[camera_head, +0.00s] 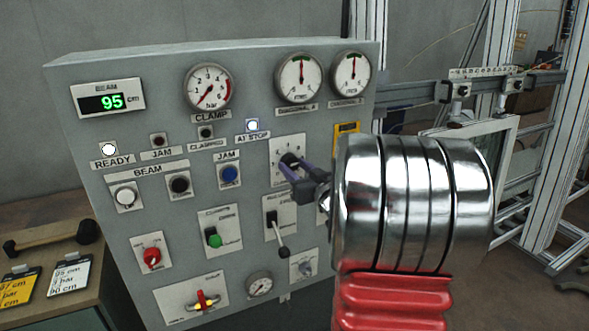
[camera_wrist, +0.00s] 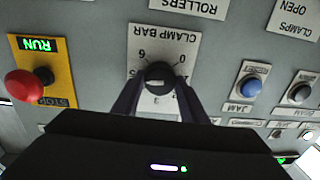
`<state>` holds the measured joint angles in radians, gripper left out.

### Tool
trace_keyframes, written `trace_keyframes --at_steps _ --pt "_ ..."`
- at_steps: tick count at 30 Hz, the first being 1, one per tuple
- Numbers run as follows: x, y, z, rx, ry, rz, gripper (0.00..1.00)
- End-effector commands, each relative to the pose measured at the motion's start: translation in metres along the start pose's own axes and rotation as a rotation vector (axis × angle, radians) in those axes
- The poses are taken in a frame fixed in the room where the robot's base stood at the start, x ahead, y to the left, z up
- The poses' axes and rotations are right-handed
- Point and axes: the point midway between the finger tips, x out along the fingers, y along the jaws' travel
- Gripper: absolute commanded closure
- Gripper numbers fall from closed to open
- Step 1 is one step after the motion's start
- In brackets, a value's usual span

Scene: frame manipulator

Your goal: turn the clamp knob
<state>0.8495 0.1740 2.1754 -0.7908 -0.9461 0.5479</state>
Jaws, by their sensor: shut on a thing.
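The clamp knob (camera_wrist: 160,77) is a black round knob on a white plate marked "CLAMP BAR" with a 0 to 6 scale. In the wrist view, the two dark fingers of my gripper (camera_wrist: 160,88) are on either side of it, shut on the knob. In the head view, my gripper (camera_head: 293,172) reaches the knob's white plate (camera_head: 289,146) from the right, and the fingers partly hide the knob. The clamp gauge (camera_head: 208,87) has its needle low on the bar scale, near 0.
The grey panel (camera_head: 130,230) carries nearby controls: a blue jam button (camera_head: 230,174), a green-knobbed lever (camera_head: 214,240) and a black-handled lever (camera_head: 282,252). A red stop button (camera_wrist: 25,86) sits beside the knob's plate. The display reads 95 cm; the READY and AT STOP lamps are lit.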

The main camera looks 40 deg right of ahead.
Motion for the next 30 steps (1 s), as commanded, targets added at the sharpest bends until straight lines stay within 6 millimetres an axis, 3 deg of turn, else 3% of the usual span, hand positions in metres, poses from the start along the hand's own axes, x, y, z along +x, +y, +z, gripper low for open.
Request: trace_keyframes --at_steps 21,30 --pt "0.0005 -0.0017 -0.0008 -0.547 -0.026 0.0 0.83" --pt "0.0005 -0.0021 -0.0008 -0.673 -0.032 0.0 0.83"
